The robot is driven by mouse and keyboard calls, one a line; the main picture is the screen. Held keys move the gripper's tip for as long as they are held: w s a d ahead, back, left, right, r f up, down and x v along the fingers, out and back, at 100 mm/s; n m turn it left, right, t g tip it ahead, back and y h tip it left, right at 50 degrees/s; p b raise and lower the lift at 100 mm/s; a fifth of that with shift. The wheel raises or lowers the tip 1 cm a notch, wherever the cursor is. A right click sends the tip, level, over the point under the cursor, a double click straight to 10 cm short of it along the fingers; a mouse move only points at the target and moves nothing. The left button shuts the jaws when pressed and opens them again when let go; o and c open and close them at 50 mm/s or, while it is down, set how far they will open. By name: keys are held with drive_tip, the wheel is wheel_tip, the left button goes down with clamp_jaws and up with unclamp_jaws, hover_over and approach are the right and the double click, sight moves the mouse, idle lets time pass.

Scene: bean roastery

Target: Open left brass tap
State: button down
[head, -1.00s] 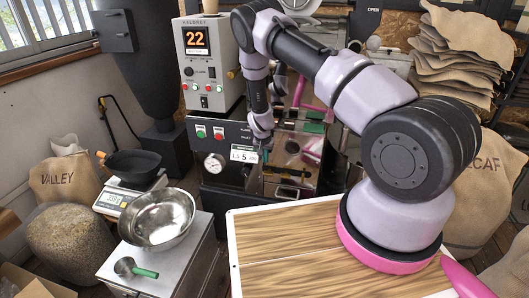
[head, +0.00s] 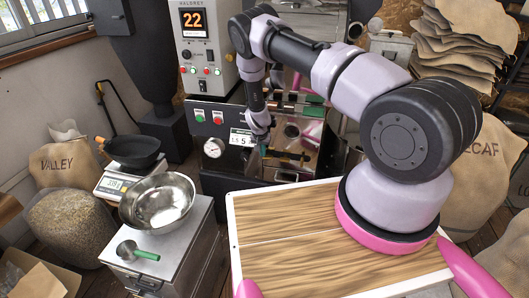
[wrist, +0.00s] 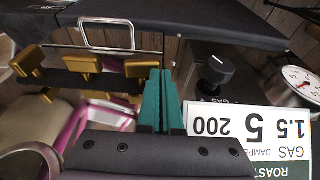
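Three brass taps sit in a row on a dark bar in the wrist view, which is upside down. The left brass tap is the one at the right of that picture (wrist: 140,67). My gripper (wrist: 160,72) has its two teal fingers together with nothing between them. The fingertips are right beside the left tap; I cannot tell whether they touch it. In the head view my gripper (head: 264,150) is small, in front of the roaster, and the taps are too small to judge their positions.
A card with numbers (wrist: 245,125) and a black gas knob (wrist: 216,72) are close to my fingers. A metal handle (wrist: 107,35) stands near the taps. A gauge (head: 214,147) is left of the card. A cabinet with a metal bowl (head: 158,203) stands front left.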

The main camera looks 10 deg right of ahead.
drive_tip(key=v, duration=1)
drive_tip(key=shift+r, duration=0.45)
drive_tip(key=shift+s+f, duration=0.1)
